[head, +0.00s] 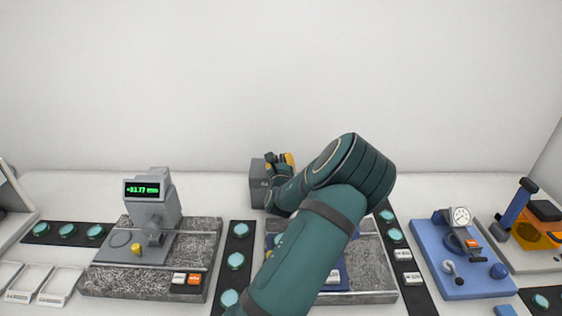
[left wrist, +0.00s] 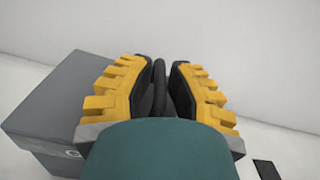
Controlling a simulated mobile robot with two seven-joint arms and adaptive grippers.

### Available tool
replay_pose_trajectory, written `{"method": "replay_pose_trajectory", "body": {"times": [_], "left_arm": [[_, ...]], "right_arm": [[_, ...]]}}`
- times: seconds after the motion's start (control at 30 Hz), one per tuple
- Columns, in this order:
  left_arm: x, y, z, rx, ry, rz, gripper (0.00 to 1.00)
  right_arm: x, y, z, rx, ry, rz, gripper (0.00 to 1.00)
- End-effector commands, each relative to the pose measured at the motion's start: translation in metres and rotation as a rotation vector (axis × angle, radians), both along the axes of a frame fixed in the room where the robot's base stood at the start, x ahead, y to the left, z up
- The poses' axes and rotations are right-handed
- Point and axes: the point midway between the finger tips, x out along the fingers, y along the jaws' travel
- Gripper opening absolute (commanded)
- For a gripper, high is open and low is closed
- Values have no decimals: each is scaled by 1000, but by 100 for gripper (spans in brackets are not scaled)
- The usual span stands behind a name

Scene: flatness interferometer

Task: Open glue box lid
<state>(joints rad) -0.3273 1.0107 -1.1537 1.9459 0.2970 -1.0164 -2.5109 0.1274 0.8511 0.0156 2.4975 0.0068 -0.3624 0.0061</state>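The glue box is a plain grey box (head: 257,185) at the back of the bench, left of my forearm in the head view. Its top looks closed. In the left wrist view the grey box (left wrist: 55,105) fills the left side, beside and partly behind the left finger. My left gripper (head: 279,160), with yellow-backed fingers, is at the box's right side; it also shows in the left wrist view (left wrist: 160,62). The fingers are close together, with a dark upright piece between their pads. I cannot tell whether they touch the box. My right gripper is not in view.
A grey gauge with a green display (head: 147,190) stands on a granite slab (head: 105,282) at left. My arm covers much of a second granite slab (head: 372,272). A blue dial-gauge fixture (head: 460,250) stands at right. Round discs lie on dark strips (head: 240,243). A white wall is behind.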

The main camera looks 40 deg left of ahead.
Motion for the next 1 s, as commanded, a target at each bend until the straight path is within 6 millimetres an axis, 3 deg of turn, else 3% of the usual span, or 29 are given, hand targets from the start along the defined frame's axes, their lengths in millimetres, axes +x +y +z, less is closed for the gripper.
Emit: {"method": "replay_pose_trajectory", "body": {"times": [0.53, 1.0], "left_arm": [[-3, 4, 7, -44, -39, 0, 0], [-27, 32, 39, -330, -282, 3, 0]], "right_arm": [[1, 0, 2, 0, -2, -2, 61], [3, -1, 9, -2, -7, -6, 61]]}}
